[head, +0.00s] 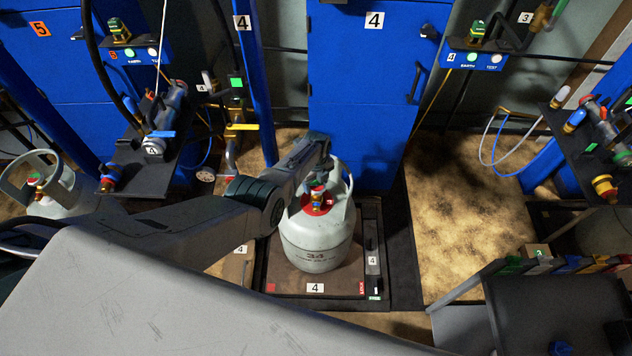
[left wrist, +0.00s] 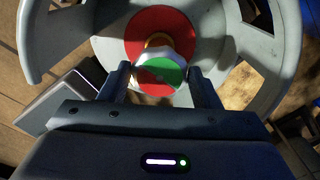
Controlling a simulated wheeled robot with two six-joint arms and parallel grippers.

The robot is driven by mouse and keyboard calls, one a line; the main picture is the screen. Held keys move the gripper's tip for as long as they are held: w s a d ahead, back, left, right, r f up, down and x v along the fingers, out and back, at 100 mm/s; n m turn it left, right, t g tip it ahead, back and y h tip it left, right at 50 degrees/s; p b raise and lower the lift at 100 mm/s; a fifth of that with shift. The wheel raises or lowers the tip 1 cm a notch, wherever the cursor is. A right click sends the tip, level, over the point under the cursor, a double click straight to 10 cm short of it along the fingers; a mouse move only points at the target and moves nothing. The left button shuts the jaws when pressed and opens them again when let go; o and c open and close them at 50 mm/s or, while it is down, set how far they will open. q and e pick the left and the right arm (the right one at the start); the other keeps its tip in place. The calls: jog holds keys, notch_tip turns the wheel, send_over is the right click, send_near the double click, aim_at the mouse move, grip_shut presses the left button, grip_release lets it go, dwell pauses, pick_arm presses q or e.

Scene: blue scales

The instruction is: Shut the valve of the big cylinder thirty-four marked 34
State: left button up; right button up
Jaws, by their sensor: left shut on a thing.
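The big grey cylinder (head: 318,245), marked 34, stands upright on the scale platform labelled 4 (head: 283,287). Its red collar and brass valve (head: 317,197) show inside the top guard ring. My left arm reaches over the cylinder top from the left, and its wrist hides part of the ring. My right gripper is not in view.
A smaller grey cylinder (head: 65,200) stands at left. Black shelves with valve fittings hang at left (head: 130,160) and right (head: 600,130). A blue cabinet (head: 365,90) labelled 4 is behind the scale. A dark cart (head: 560,310) stands at lower right. Bare floor (head: 470,220) lies right of the scale.

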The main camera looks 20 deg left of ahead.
aim_at(316, 185)
pick_arm(q)
jog(key=shift+d, duration=0.1)
jog(key=o, duration=1)
jog(key=shift+r, duration=0.1)
jog(key=shift+r+p, duration=0.3)
jog(key=shift+r, duration=0.1)
notch_tip(316, 185, up, 10)
jog(key=p, duration=0.3)
jog(key=shift+f, duration=0.1)
